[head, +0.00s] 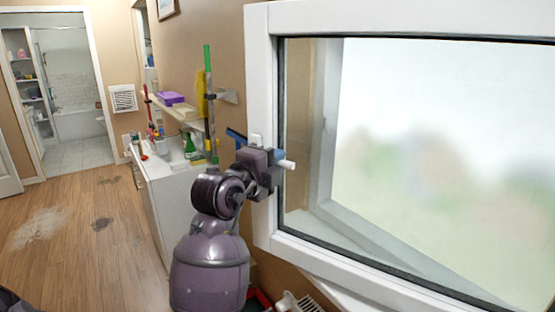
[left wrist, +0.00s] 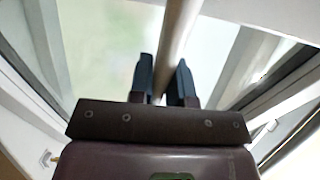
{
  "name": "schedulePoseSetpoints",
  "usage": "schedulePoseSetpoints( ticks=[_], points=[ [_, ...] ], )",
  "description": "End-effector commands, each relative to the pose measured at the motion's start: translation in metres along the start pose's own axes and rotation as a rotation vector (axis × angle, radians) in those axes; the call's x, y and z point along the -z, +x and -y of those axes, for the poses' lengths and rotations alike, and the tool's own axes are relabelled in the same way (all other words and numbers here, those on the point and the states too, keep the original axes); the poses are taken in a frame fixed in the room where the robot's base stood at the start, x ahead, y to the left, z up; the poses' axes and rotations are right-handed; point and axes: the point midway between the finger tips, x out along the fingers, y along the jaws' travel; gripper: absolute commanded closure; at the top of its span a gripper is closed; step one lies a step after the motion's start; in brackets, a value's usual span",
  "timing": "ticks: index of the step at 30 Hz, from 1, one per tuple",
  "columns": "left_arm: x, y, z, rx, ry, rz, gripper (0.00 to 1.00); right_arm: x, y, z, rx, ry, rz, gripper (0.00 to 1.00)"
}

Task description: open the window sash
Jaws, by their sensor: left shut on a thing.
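The window sash (head: 262,105) is a white frame around a large pane, filling the right of the head view. Through its glass a second white frame (head: 365,232) shows, set back at an angle, so the sash seems to stand away from it. My left gripper (head: 272,166) is at the sash's left side, shut on the white handle (head: 288,165), whose end sticks out to the right. In the left wrist view the handle (left wrist: 180,35) is a pale bar running up between the two dark fingers (left wrist: 163,85). My right gripper is not in view.
A white cabinet (head: 165,205) with bottles and a green spray bottle (head: 189,146) stands left of my left arm. A wall shelf (head: 175,108) holds a purple box (head: 171,98). A radiator (head: 298,302) is low under the window. The wooden floor (head: 75,225) at left is open, with stains.

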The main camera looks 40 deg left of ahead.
Motion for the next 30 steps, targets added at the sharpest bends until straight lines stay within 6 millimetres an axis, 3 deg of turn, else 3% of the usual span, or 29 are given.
schedulePoseSetpoints(
  ticks=[15, 30],
  points=[
    [0.002, -0.029, 0.002, 0.007, -0.009, 0.045, 1.00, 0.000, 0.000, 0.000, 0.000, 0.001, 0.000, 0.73],
    [0.000, -0.031, 0.004, 0.016, -0.004, 0.055, 1.00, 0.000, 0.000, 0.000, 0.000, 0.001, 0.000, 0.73]
  ],
)
